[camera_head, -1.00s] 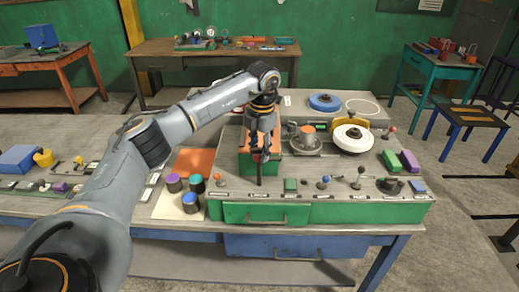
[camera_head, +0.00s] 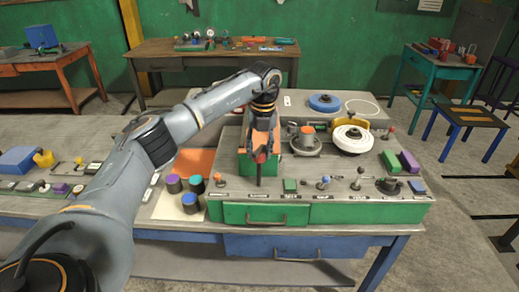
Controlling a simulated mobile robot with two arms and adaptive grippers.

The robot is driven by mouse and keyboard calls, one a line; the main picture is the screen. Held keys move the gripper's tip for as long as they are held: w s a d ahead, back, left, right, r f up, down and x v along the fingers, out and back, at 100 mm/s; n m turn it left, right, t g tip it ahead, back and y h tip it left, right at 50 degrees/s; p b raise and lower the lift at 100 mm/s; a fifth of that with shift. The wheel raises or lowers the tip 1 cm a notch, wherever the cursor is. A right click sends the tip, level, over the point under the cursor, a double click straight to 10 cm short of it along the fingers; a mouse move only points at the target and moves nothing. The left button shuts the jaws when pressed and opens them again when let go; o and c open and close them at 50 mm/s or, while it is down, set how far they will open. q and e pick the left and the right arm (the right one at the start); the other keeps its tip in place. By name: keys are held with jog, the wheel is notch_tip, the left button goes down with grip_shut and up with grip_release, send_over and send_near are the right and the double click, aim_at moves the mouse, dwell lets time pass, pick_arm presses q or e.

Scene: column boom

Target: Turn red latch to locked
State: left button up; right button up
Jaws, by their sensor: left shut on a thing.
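My left gripper (camera_head: 261,148) is over the left part of the green-sided control console (camera_head: 350,212), in front of an orange-topped green block. It points down and is shut on the red latch (camera_head: 260,158). Only a small bit of red shows between the fingers; the rest of the latch is hidden by them. A dark upright bar (camera_head: 259,174) shows just below the fingertips. I cannot read any locked mark. My right gripper is not in view.
Near the gripper stand a silver round fitting with an orange top (camera_head: 307,139) and a white wheel (camera_head: 351,139).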

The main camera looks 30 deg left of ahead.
pick_arm(q)
jog(key=n, duration=0.5)
jog(key=shift+w+a+r+n, duration=0.1)
jog(key=shift+r+n, duration=0.05)
jog(key=shift+n, duration=0.15)
dwell(0.4)
jog(key=o, duration=1.2)
jog(key=r, duration=1.1)
jog(key=shift+w+r, duration=0.25)
jog(key=shift+r, duration=0.15)
